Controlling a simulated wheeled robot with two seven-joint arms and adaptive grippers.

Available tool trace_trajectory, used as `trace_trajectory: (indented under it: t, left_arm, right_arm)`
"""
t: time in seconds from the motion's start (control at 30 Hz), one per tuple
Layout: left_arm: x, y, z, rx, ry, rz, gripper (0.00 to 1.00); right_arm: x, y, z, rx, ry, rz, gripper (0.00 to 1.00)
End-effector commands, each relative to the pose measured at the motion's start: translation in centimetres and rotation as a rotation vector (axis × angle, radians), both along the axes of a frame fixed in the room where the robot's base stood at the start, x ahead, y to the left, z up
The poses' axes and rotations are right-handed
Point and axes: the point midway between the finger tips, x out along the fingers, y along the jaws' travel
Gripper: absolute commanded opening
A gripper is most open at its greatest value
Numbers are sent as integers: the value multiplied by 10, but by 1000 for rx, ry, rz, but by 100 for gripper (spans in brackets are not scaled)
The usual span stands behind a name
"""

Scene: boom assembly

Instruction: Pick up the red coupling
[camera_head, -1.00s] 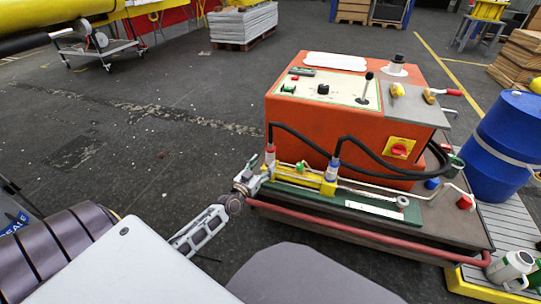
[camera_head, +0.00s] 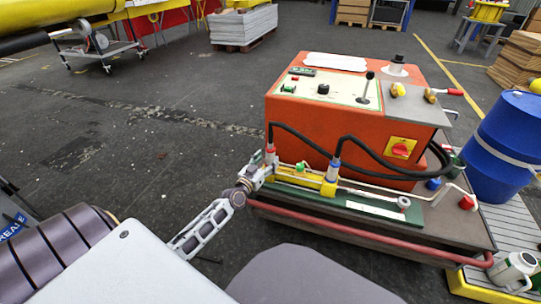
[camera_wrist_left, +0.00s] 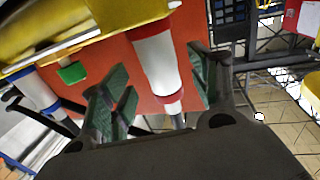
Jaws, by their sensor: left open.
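The red coupling, a white cylinder with red bands, stands on the yellow cylinder (camera_head: 313,180) in the head view (camera_head: 270,149). In the left wrist view the coupling (camera_wrist_left: 156,62) is large and lies between my green-padded fingers. My left gripper (camera_head: 264,166) is open at the coupling, one finger on each side of it. A gap shows on the right side; I cannot tell whether the left finger touches. The yellow cylinder also shows at the top of the left wrist view (camera_wrist_left: 75,22). My right gripper is out of view.
The blue coupling (camera_head: 333,170) with its black hose stands to the right on the same cylinder. The orange power unit (camera_head: 330,125) rises just behind. A red rail (camera_head: 370,236) runs along the cart's front. A blue drum (camera_head: 505,145) stands at the right.

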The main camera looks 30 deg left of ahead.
Motion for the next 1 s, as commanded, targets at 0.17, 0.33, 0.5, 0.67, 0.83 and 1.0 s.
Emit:
trace_trajectory:
  t: [0.17,0.33,0.5,0.67,0.83,1.0]
  left_arm:
    - [15,2,2,-1,-3,1,61]
    - [27,3,2,0,-2,2,61]
    - [36,3,3,-1,-2,1,61]
    - [37,3,3,0,-1,1,61]
    - [37,3,3,1,-1,1,61]
    - [37,3,3,1,-1,1,61]
  right_arm:
    - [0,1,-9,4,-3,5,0]
    - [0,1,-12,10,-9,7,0]
    - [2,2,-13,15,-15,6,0]
    - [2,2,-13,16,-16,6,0]
    - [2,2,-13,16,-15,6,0]
    - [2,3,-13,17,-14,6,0]
